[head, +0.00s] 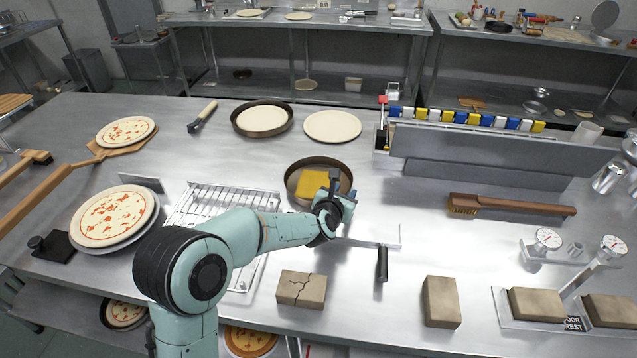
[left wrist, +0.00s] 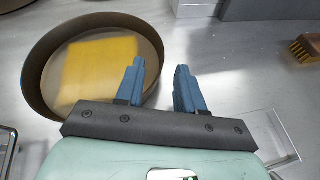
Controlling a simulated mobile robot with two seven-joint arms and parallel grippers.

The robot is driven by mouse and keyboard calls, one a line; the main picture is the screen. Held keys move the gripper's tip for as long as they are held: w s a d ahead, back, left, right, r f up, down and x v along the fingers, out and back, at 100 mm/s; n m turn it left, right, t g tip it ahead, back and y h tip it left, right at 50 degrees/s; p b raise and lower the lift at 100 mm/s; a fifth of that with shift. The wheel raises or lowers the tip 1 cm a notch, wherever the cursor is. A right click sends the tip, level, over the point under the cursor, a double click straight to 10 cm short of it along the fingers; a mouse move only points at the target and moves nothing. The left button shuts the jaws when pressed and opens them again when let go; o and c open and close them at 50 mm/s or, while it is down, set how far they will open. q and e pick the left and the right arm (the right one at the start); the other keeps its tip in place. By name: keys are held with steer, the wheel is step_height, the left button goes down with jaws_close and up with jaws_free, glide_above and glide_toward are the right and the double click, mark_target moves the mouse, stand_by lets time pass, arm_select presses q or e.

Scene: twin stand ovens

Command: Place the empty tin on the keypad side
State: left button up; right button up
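A dark round tin (head: 291,190) stands on the steel table near the middle, with a flat yellow square (head: 311,183) lying in it. The tin also shows in the left wrist view (left wrist: 36,72). My left gripper (head: 345,200) is at the tin's right rim. In the left wrist view its blue fingers (left wrist: 160,75) are apart with nothing between them; one overlaps the rim and the other is outside it. I cannot tell whether they touch the tin. A second dark tin (head: 288,126) farther back holds a pale dough round. I cannot make out a keypad. My right gripper is out of view.
A wire rack (head: 205,200) is left of the tin, partly behind my arm. A dough disc (head: 332,126) lies behind it. A brush (head: 510,205) and a long steel panel (head: 480,150) are at right. Bricks (head: 302,289) line the front. Bare steel lies right of the gripper.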

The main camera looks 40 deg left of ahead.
mark_target(350, 187)
arm_select(q)
steer(key=p+x, duration=0.1)
steer(key=x, duration=0.4)
steer(key=shift+w+d+f, duration=0.1)
steer(key=shift+w+f, duration=0.1)
steer(key=shift+w, duration=0.15)
jaws_close()
